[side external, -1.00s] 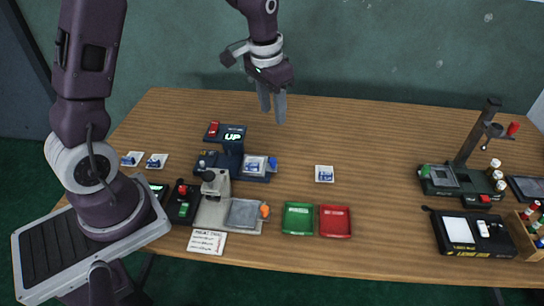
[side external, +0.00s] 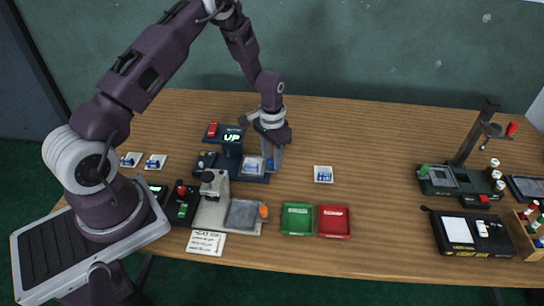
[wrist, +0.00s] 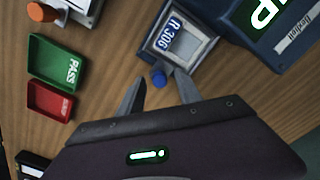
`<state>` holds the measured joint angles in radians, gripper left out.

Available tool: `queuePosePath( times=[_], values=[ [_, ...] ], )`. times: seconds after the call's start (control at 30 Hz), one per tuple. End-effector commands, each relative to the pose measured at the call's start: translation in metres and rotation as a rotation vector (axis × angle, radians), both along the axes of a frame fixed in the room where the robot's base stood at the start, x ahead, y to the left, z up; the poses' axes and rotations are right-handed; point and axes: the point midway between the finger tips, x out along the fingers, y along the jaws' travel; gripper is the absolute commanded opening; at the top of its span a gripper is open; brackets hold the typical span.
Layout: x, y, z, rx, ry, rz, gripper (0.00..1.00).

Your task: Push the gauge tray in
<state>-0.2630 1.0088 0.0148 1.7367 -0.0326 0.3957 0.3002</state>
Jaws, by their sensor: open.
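The gauge (side external: 232,148) is a dark blue device with a green "UP" display. Its grey tray (wrist: 157,47) sticks out at its base, carrying a white and blue piece marked "R 306" (wrist: 183,43). A round blue knob (wrist: 158,76) is on the tray's outer end. In the side view the tray and piece (side external: 252,165) are partly beside my fingers. My gripper (side external: 272,168) is low at the tray's outer end. In the wrist view my gripper (wrist: 159,83) is open, its fingertips on either side of the knob; contact cannot be told.
A grey microscope-like device (side external: 213,190) with an orange knob (side external: 264,212) stands in front. Green (side external: 297,219) and red (side external: 334,222) trays lie at front centre. Another white and blue piece (side external: 323,174) lies right of my gripper.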

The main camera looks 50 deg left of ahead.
Motion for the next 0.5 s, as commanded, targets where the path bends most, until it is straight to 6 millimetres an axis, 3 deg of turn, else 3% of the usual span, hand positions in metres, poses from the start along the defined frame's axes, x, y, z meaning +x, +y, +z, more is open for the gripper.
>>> queuePosePath(
  times=[0.03,0.2,0.5],
  values=[
    [-0.0001,-0.0001,0.0001,0.000,0.000,0.000,0.35],
    [-0.0002,-0.0001,0.0003,0.000,0.000,0.000,0.02],
    [-0.0001,-0.0001,0.0006,0.000,0.000,0.000,0.00]
  ],
)
